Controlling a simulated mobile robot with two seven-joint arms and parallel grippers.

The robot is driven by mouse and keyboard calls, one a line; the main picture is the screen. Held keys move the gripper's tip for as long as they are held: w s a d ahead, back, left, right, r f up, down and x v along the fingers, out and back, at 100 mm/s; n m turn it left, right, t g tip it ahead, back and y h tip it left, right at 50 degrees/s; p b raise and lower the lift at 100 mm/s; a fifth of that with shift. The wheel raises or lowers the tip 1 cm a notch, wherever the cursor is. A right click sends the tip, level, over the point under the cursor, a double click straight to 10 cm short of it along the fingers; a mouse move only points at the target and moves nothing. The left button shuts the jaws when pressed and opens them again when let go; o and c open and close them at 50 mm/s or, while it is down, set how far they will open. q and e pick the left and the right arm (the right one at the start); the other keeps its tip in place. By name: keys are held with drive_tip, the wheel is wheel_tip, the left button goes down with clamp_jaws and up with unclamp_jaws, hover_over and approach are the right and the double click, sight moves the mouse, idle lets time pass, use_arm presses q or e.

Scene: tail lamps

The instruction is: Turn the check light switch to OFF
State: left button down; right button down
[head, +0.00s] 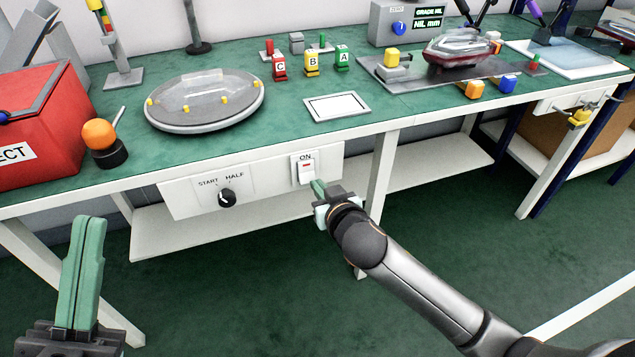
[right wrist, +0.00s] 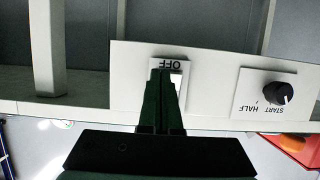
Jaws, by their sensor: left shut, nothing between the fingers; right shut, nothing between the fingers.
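The right wrist view, upside down, shows the OFF label at the plate's other end, and the switch plate (right wrist: 184,64) is partly hidden by my fingers. My right gripper (head: 317,186) is shut and empty, its green tips at the lower part of the switch; I cannot tell whether they touch. My left gripper (head: 91,222) is shut and empty, low at the left, away from the bench.
A black START/HALF knob (head: 227,198) is left of the switch on the same panel (head: 270,183). A table leg (head: 382,175) stands to the right, and a lower shelf (head: 170,240) lies beneath. A red bin (head: 40,130) and an orange button (head: 99,134) are on the bench.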

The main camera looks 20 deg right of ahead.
idle(0.4)
